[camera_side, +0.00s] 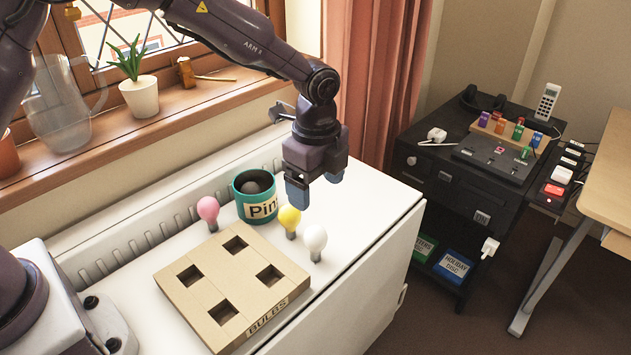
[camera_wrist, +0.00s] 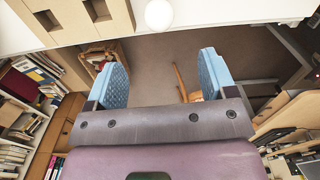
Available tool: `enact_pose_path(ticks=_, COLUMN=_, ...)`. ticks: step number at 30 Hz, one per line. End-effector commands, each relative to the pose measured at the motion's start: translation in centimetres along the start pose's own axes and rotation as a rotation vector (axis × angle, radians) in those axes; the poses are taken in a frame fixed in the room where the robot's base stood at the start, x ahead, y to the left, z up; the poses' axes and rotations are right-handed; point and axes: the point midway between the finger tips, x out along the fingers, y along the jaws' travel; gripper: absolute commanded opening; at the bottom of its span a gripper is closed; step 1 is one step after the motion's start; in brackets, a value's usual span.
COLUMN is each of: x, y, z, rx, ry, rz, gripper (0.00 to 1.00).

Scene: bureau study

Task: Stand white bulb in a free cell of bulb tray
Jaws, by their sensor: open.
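The white bulb (camera_side: 315,238) stands upright on the white cabinet top, just off the right corner of the bulb tray. It also shows at the top of the wrist view (camera_wrist: 159,14). The cardboard bulb tray (camera_side: 230,279), labelled BULBS, has several square cells, all looking empty. Part of the tray is at the top left of the wrist view (camera_wrist: 70,26). My gripper (camera_side: 316,188) is above the cabinet top, higher than the white bulb and behind it in the side view. Its blue fingers are apart with nothing between them, as the wrist view (camera_wrist: 163,76) also shows.
A yellow bulb (camera_side: 289,218) stands close to the white bulb, and a pink bulb (camera_side: 208,208) stands behind the tray. A teal pot (camera_side: 241,205) labelled "Pin..." is between them. The cabinet's right edge (camera_side: 384,236) lies beyond the white bulb.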

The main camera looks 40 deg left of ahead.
Motion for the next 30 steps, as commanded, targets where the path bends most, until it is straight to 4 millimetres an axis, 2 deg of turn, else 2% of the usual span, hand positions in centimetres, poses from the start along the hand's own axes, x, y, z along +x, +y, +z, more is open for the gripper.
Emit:
enact_pose_path(ticks=8, x=1.0, y=0.1, z=0.1, rx=0.059, ry=-0.001, rz=0.004, gripper=0.78)
enact_pose_path(ticks=30, x=9.5, y=0.1, z=0.1, rx=0.057, ry=-0.002, rz=0.004, gripper=0.78)
